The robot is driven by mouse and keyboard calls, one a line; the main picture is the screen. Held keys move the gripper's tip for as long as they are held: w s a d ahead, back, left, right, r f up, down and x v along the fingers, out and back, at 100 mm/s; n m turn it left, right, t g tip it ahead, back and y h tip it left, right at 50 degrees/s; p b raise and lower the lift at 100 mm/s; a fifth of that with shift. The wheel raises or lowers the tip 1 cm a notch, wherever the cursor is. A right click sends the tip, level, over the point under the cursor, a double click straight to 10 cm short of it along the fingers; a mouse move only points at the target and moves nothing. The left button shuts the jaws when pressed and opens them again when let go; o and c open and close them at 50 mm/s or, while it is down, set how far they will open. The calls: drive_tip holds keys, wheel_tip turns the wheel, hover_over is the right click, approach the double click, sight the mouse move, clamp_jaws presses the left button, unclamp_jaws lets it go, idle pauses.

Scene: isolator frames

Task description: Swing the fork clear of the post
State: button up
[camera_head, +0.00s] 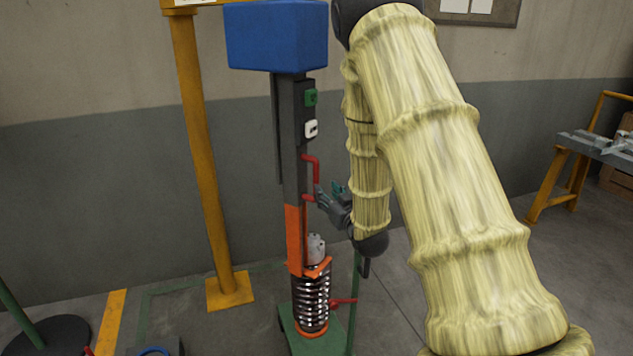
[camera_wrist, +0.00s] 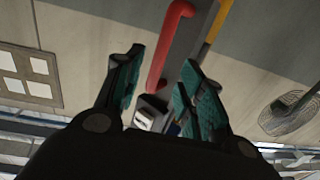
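The post (camera_head: 290,150) stands upright in the head view, dark above and orange lower down, with a blue box on top. An orange bracket (camera_head: 320,268), which looks like the fork, juts from the post at the top of a coil spring (camera_head: 313,295). It looks close to the post; any gap is too small to tell. A red bar handle (camera_head: 317,168) sticks out from the post above it. My gripper (camera_head: 320,194) is beside the handle's lower end. In the wrist view my gripper (camera_wrist: 163,68) is open, with the red handle (camera_wrist: 160,65) showing between and beyond its fingers.
A green switch (camera_head: 311,97) and a white switch (camera_head: 311,129) sit on the post. A small red lever (camera_head: 343,301) sticks out by the spring. A yellow column (camera_head: 203,160) stands left of the post.

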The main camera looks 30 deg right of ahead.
sight(318, 182)
drive_tip(key=w, duration=0.2)
drive_tip(key=w+d, duration=0.1)
drive_tip(key=w, duration=0.2)
drive_tip(key=w+p, duration=0.1)
drive_tip(key=w, duration=0.2)
drive_tip(key=shift+w+d, duration=0.2)
drive_tip(key=shift+w, duration=0.05)
drive_tip(key=shift+c, duration=0.5)
clamp_jaws()
